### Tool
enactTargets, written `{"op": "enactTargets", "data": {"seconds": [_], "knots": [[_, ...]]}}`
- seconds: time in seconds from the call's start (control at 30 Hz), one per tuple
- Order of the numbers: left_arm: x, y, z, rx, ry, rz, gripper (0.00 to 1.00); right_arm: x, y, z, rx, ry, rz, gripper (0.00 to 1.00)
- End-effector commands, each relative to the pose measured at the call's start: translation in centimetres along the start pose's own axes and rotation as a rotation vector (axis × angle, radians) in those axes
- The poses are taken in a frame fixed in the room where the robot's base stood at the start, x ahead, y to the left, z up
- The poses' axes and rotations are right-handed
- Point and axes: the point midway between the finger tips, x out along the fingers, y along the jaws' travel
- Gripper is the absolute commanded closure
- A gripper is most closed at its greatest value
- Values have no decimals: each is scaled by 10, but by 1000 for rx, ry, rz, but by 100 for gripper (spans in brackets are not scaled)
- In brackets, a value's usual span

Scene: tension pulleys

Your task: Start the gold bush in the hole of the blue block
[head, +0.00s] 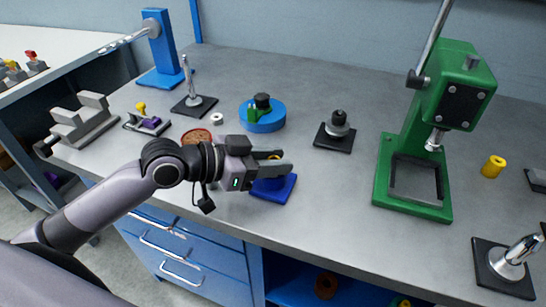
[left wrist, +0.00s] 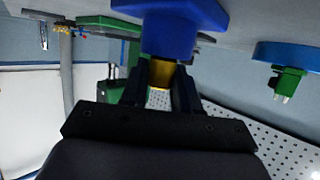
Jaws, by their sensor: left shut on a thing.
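The blue block (head: 276,190) sits near the front edge of the grey bench, partly hidden under my left gripper (head: 272,171). In the left wrist view, the left gripper (left wrist: 160,88) is shut on the gold bush (left wrist: 161,73), which lies between its two fingers. The blue block (left wrist: 180,32) fills the top middle there, and the bush's end meets it in the picture. I cannot tell whether the bush is touching the block or inside the hole; the hole is hidden. In the head view a little of the gold bush (head: 273,156) shows between the fingers. My right gripper is not in view.
A green press (head: 385,185) stands to the right, with a yellow bush (head: 493,167) beyond it. A blue disc (head: 272,125) with a green part lies behind the gripper. A black-based fixture (head: 335,138) stands between. The bench just right of the blue block is clear.

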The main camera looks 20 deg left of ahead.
Motion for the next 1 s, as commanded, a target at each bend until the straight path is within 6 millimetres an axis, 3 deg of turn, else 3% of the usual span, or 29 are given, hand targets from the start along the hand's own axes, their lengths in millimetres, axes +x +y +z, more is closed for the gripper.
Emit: {"op": "enactTargets", "data": {"seconds": [0.07,0.1,0.17,0.57,0.67,1.0], "knots": [[0,0,0,0,1,0,100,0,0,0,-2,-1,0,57],[0,0,0,0,1,-1,60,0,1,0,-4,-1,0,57],[0,0,0,0,1,-1,41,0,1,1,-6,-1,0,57],[0,0,1,0,-1,0,40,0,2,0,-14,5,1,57],[0,0,0,0,-1,0,40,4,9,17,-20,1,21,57],[-46,0,2,2,-4,-2,40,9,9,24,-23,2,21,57]]}}
